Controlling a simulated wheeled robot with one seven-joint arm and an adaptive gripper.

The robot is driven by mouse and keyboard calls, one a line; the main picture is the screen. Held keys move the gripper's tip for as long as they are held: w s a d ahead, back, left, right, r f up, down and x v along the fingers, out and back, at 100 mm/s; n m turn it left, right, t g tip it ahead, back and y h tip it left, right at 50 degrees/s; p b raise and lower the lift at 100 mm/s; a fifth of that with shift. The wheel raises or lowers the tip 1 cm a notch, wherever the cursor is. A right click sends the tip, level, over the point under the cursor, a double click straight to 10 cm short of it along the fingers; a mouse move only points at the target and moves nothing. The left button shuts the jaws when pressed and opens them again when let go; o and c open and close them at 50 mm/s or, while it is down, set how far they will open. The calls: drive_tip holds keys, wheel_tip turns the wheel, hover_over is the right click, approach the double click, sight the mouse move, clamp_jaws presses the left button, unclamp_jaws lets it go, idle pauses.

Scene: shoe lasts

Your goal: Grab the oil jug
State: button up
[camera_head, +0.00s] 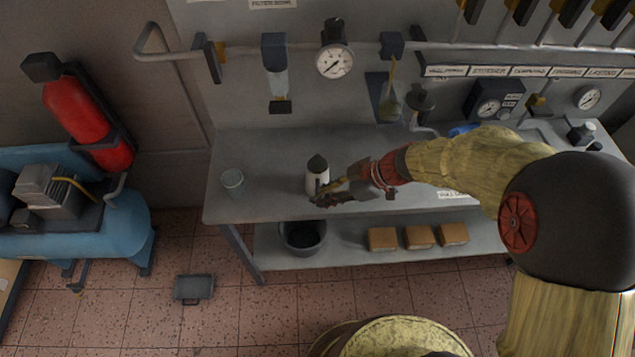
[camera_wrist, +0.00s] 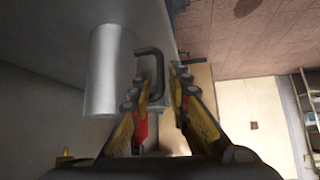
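The oil jug (camera_head: 316,180) has a pale cylindrical body and a dark cone-shaped top, and stands upright on the grey workbench in the head view. In the wrist view its plain metallic body (camera_wrist: 110,70) is at the left, with a dark handle (camera_wrist: 149,52) standing out on the right. My gripper (camera_head: 326,198) is at the jug's right front side, partly covering its lower part. In the wrist view the fingers of my gripper (camera_wrist: 164,78) are apart, and the handle shows between or just beyond the tips. I see no firm contact.
A clear cup (camera_head: 232,182) stands left of the jug on the workbench (camera_head: 265,150). Gauges and tools hang on the panel behind. A dark bucket (camera_head: 303,240) and brown boxes (camera_head: 419,237) sit on the lower shelf. A blue compressor (camera_head: 90,225) stands at left.

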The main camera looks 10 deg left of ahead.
drive_tip(key=b+x, duration=0.1)
drive_tip(key=x, duration=0.5)
drive_tip(key=shift+a+f, duration=0.2)
drive_tip(key=shift+c, duration=0.7)
clamp_jaws()
